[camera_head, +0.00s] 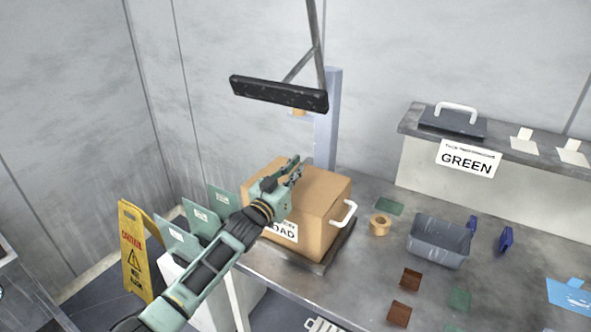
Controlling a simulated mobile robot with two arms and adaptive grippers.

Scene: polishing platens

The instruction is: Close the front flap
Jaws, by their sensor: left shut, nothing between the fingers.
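A brown cardboard box (325,203) stands on a dark plate at the left end of the grey table. Its top looks flat, and I cannot make out a separate raised front flap. A white label, partly covered by my arm, is on its front-left face, and a white handle (345,213) is on its right side. My left gripper (297,168) is over the top of the box at its left part, shut and empty. I cannot tell whether it touches the cardboard. My left arm hides part of the box's top and front. My right gripper is out of view.
A black bar (278,94) hangs above and behind the box. A grey bin (438,241), a tan ring (380,224) and small coloured pieces lie to the right. A raised shelf marked GREEN (468,158) stands behind. A yellow caution sign (136,250) is at left.

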